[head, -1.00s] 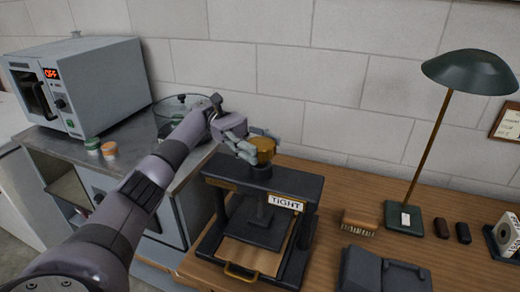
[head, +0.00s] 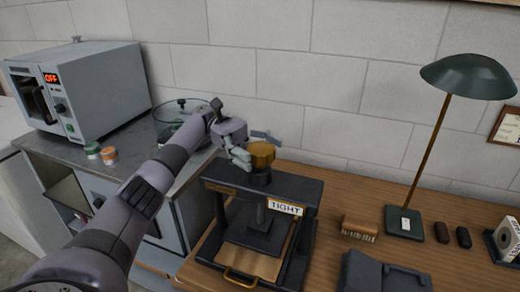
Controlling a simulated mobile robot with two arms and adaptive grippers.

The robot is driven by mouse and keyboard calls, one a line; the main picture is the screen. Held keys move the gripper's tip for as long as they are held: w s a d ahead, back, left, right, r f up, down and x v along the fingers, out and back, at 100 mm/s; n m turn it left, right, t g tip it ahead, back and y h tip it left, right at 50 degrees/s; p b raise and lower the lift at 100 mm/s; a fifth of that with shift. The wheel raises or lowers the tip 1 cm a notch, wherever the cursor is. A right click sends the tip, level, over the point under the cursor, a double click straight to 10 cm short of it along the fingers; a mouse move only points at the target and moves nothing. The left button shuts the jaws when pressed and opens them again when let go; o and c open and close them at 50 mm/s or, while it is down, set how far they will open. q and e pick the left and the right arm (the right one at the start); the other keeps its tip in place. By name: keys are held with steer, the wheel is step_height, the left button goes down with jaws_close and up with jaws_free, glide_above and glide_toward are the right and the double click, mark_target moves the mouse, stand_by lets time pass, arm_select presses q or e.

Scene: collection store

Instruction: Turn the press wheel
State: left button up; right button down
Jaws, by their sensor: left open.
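The press (head: 225,180) is a black frame on the wooden table, with a label reading TIGHT (head: 285,207) on its top beam. Its brass-coloured wheel (head: 262,154) sits on top of the screw. My left gripper (head: 254,149) is at the wheel, its open fingers on either side of it; whether they touch it I cannot tell. A board with a brass handle (head: 241,278) lies in the base of the press under the dark plate. My right gripper is out of view.
A grey oven (head: 95,85) showing OFF stands on the counter at left, with two small jars (head: 108,154) and a glass vessel nearby. Right of the press are a brush (head: 359,227), a dark case (head: 385,272) and a green lamp (head: 468,75). A block wall stands behind.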

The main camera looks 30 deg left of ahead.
mark_target(260, 147)
arm_select(q)
step_height(260, 147, up, 10)
stand_by(0.4)
stand_by(0.5)
